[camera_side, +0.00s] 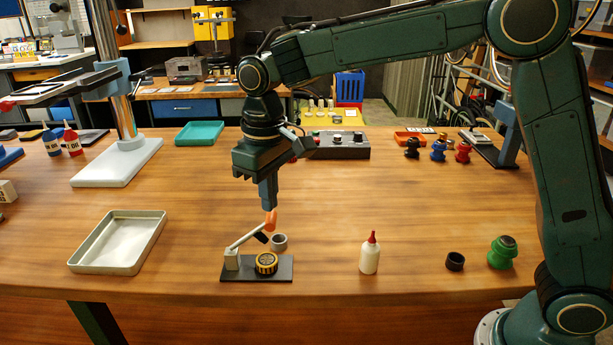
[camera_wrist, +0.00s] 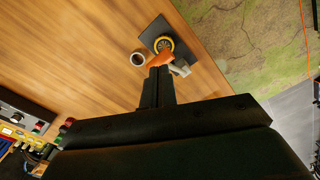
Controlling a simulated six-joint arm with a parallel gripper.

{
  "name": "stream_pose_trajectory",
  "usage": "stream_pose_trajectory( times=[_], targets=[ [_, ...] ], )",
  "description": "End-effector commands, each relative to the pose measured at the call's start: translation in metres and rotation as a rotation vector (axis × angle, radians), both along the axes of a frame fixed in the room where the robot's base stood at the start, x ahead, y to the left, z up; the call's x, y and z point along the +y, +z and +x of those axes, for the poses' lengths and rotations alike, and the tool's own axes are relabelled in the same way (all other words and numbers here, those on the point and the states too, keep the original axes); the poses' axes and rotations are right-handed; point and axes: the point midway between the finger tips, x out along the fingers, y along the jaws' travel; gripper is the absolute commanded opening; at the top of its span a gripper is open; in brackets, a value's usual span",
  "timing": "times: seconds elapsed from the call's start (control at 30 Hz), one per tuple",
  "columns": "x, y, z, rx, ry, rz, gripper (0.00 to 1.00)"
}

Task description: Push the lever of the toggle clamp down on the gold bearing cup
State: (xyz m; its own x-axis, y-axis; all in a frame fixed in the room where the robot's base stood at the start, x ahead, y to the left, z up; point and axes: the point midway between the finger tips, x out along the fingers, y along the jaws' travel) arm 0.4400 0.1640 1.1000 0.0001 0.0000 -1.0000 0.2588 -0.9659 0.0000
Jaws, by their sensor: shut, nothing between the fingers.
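The toggle clamp (camera_side: 232,258) stands on a dark base plate (camera_side: 283,275) near the front of the table. Its lever, with an orange tip (camera_side: 271,221), slants up to the right, raised above the plate. The gold bearing cup (camera_side: 266,262) sits on the plate under the lever; it also shows in the wrist view (camera_wrist: 164,44). My gripper (camera_side: 268,206) is shut and empty, pointing down just above the orange tip. In the wrist view the fingertips (camera_wrist: 159,70) overlap the orange tip (camera_wrist: 160,60); whether they touch it I cannot tell.
A grey ring (camera_side: 279,241) lies just behind the plate. A white bottle with a red tip (camera_side: 369,255), a black ring (camera_side: 455,261) and a green knob (camera_side: 502,252) stand to the right. A metal tray (camera_side: 88,267) lies left. The table between tray and clamp is clear.

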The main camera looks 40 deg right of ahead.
Motion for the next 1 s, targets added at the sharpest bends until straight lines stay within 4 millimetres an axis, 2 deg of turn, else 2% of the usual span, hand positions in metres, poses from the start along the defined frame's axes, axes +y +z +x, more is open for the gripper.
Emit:
stream_pose_trajectory(
  times=[0.6, 1.0],
  targets=[
    [0.000, -0.001, 0.000, 0.000, 0.000, 0.000, 0.00],
    [0.000, -0.013, 0.000, 0.001, 0.000, 0.000, 0.00]
  ],
)
